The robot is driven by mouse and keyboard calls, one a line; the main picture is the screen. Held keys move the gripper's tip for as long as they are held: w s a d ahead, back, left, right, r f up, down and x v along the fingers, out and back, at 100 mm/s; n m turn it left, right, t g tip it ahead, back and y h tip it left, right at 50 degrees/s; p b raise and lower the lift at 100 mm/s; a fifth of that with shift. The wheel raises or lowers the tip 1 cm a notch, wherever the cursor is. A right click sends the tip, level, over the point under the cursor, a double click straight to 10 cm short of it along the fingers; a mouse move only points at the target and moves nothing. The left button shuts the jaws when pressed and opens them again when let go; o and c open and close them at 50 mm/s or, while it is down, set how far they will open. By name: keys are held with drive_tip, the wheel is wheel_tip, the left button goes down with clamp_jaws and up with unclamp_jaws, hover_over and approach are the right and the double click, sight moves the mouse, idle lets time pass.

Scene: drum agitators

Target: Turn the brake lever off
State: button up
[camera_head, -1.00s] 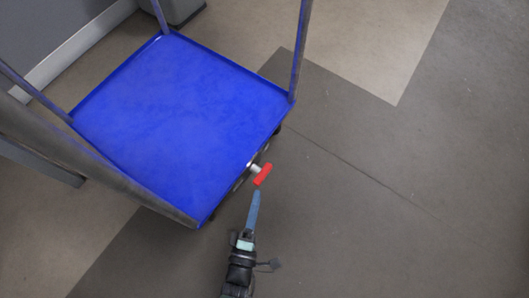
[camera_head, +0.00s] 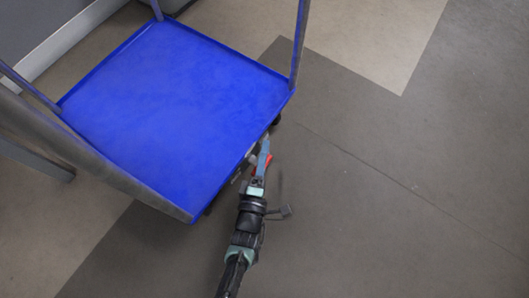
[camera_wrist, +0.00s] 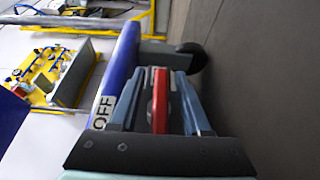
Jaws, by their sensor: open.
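The red brake lever (camera_wrist: 160,100) shows in the wrist view between the two blue-grey fingers of my gripper (camera_wrist: 165,95). The fingers stand on either side of it, and a gap shows beside it. In the head view only a bit of the red lever (camera_head: 268,160) shows beside my gripper (camera_head: 265,150), which covers the rest. The lever is at the lower right edge of the blue cart (camera_head: 170,100). A white OFF label (camera_wrist: 103,112) is on the cart's edge, left of the fingers in the wrist view. My gripper is open.
Yellow-framed equipment (camera_wrist: 65,75) stands farther off in the wrist view. The floor right of the cart is clear.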

clamp_jaws()
